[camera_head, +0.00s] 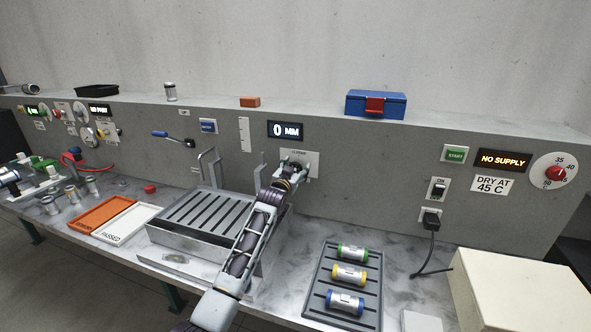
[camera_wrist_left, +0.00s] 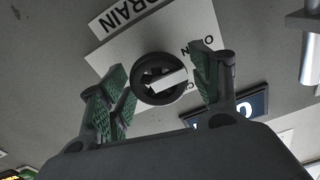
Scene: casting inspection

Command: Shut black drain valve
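The black drain valve (camera_wrist_left: 141,93) is a round dark knob with a pale bar across it, on a white plate (camera_wrist_left: 180,30) marked DRAIN in the left wrist view. The word OPEN is partly readable beside it. In the head view my left gripper (camera_head: 292,172) is at the plate (camera_head: 313,160) below the 0 MM display, and hides the valve. My right gripper is not in view.
A slotted metal tank (camera_head: 165,240) with upright hooks stands left of my left arm. A dark rack (camera_head: 312,300) with green, yellow and blue-ended cylinders lies right of it. A blue box (camera_head: 389,103) sits on the ledge. A cream box (camera_head: 515,285) is at the right.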

